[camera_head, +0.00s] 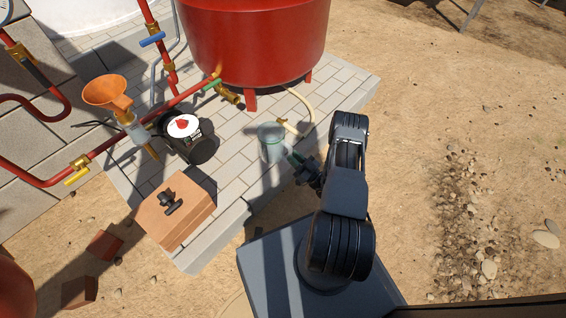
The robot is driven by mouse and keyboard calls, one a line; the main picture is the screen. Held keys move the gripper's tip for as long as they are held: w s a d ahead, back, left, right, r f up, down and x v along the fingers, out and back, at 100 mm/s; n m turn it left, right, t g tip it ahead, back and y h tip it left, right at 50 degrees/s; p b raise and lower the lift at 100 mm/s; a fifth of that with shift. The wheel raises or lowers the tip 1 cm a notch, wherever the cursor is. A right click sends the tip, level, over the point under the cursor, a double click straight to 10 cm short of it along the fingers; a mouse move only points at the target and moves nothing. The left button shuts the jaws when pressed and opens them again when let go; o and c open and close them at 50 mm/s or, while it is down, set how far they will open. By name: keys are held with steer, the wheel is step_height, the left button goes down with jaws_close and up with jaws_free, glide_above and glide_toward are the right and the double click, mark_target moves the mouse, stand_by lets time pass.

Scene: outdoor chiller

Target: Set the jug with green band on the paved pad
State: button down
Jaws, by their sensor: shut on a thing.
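The jug with green band (270,146) is a pale, see-through vessel with a greenish ring near its top. It appears upright over the paved pad (231,178), near the pad's right side. Whether its base touches the paving is hard to tell from above. My gripper (288,157) reaches in from the right and is shut on the jug's near right side. The fingertips are small and partly hidden against the jug.
A red tank (257,40) on legs stands behind the jug, with a brass valve and a pale hose (304,108) close by.

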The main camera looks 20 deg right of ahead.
mark_target(284, 151)
steer(key=w+f+b, duration=0.3)
steer(key=w+f, duration=0.2)
steer(key=w, duration=0.1)
steer(key=shift+d+f, duration=0.1)
steer(key=shift+f, duration=0.25)
steer(key=shift+w+f+b, duration=0.2)
steer(key=shift+f+b, duration=0.5)
steer(key=shift+f, duration=0.3)
steer(key=shift+w+f+b, duration=0.2)
steer(key=shift+f+b, duration=0.5)
steer(key=shift+f, duration=0.3)
steer(key=c, duration=1)
jaws_free()
steer(key=shift+c, duration=0.2)
steer(key=shift+s, duration=0.1)
